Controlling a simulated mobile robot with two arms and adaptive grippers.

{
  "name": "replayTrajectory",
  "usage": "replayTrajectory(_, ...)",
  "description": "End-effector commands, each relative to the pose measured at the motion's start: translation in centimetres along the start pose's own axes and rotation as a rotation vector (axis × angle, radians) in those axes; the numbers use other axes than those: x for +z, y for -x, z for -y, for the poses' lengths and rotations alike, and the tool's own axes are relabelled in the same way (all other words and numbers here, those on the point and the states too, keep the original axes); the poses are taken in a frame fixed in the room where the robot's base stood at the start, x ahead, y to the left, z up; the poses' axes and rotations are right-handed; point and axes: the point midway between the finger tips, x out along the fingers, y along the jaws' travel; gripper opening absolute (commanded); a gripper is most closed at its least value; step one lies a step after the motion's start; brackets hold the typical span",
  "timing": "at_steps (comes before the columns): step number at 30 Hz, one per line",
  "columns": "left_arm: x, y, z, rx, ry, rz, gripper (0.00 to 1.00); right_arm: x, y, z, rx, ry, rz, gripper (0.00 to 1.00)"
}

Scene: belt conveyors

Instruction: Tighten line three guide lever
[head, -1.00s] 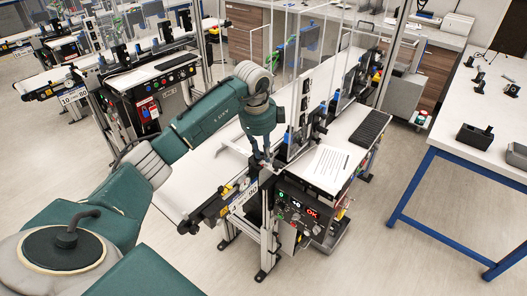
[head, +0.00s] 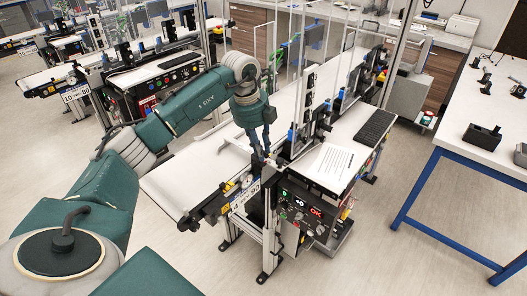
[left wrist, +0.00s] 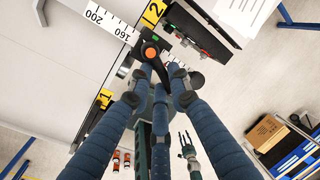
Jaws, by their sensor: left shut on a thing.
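My left gripper (head: 263,152) reaches down to the near end of the middle conveyor (head: 175,185). In the left wrist view its blue-grey padded fingers (left wrist: 158,85) are closed around a dark lever with an orange round centre (left wrist: 151,52). The lever sits beside the guide scale (left wrist: 108,22), which reads 200 and 160, and near yellow tags. The fingers hide part of the lever. A small dark-green gripper, seemingly my right one (left wrist: 187,146), shows below in the left wrist view; its jaw state is unclear.
A control box (head: 305,212) with a lit display reading OK stands right of the lever. A paper sheet (head: 331,166) and keyboard (head: 374,128) lie behind it. Clear upright panels rise over the belt. A blue-legged table (head: 440,150) stands right, with free floor between.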

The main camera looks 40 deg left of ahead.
Motion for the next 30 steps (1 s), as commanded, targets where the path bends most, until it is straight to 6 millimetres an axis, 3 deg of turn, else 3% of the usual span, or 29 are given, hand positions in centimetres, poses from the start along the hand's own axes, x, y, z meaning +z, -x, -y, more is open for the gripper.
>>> replayTrajectory(10, 0.6, 0.2, -1.0, -0.001, -0.320, -0.063, 0.00, 0.1, -0.8, 0.0, 0.000, 0.000, 0.000, 0.40)
replayTrajectory(30, 2.1, 0.5, -2.1, -0.001, -0.904, -0.176, 0.00, 0.0, -0.4, 0.0, 0.000, 0.000, -0.001, 0.40)
